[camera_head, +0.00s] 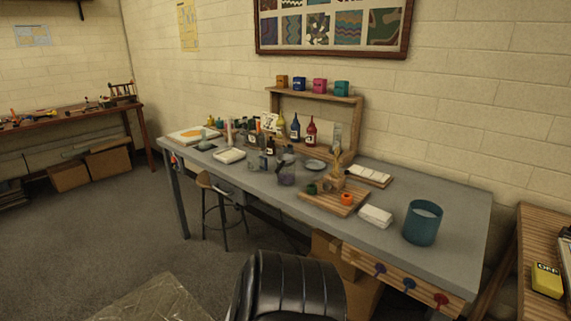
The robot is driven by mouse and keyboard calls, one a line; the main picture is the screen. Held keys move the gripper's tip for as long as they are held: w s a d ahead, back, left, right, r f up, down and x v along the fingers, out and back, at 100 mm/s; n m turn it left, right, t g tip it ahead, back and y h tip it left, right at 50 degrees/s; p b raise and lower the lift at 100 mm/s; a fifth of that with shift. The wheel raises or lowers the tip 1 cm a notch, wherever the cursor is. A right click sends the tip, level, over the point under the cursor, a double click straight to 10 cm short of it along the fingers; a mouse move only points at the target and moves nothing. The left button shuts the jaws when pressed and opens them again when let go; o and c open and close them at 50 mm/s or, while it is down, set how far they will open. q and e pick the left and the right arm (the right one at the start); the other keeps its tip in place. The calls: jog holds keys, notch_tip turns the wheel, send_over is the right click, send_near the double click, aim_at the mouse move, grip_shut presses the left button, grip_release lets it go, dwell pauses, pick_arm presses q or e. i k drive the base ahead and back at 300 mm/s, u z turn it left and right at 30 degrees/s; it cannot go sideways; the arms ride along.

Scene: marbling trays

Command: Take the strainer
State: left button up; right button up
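I cannot pick out a strainer for certain. A small grey round shallow item (314,165) lies on the long grey worktable (455,216), near its middle, but it is too small to tell whether it is a strainer or a dish. A clear pitcher-like container (287,170) stands just left of it. Neither of my grippers shows in the head view.
Bottles, jars and a white tray (229,156) crowd the table's left half. A wooden board (322,198) with small items, a white block (376,215) and a teal bucket (422,223) stand right. A black padded chair (290,285) is in front; open floor lies left.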

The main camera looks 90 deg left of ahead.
aim_at(288, 158)
jog(key=u, duration=1)
jog(key=i, duration=0.95)
jog(key=u, duration=1.05)
